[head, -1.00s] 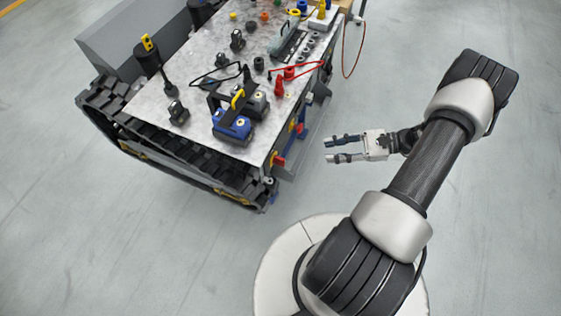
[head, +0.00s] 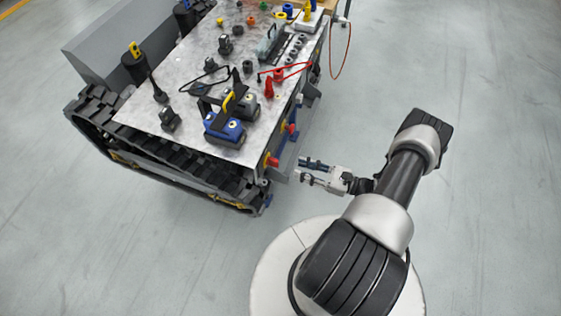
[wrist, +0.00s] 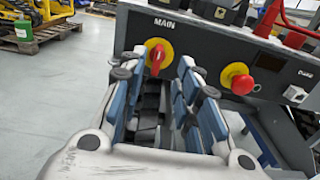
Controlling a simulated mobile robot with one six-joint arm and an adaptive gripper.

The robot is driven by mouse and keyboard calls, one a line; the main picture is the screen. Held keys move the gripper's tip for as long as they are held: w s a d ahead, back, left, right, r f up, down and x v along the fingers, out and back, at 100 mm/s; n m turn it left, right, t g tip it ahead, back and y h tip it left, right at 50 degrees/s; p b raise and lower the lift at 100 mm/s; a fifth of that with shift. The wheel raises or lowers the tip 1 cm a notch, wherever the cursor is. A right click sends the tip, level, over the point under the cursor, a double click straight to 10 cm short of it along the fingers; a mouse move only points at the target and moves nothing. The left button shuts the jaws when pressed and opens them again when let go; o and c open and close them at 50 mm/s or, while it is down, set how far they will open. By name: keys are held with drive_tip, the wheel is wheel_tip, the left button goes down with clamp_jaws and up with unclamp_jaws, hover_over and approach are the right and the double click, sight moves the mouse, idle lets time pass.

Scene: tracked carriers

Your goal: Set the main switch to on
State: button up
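The main switch (wrist: 156,56) is a red rotary handle on a round yellow plate under the label MAIN, on the carrier's dark side panel. Its handle stands roughly upright, slightly tilted; no on or off marks are legible. In the head view my gripper (head: 305,171) points left at the panel, a short gap away.
A red mushroom button (wrist: 238,79) on a yellow base sits right of the switch. The tracked carrier's top (head: 195,65) holds battery packs, cables and small parts. A red cable (wrist: 292,22) hangs at the panel's upper right. The floor around the carrier is clear.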

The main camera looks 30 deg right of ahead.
sight(278, 161)
drive_tip(key=b+x, duration=0.1)
drive_tip(key=x, duration=0.7)
drive_tip(key=shift+w+a, duration=0.2)
drive_tip(key=shift+w, duration=0.05)
drive_tip(key=shift+c, duration=0.6)
clamp_jaws()
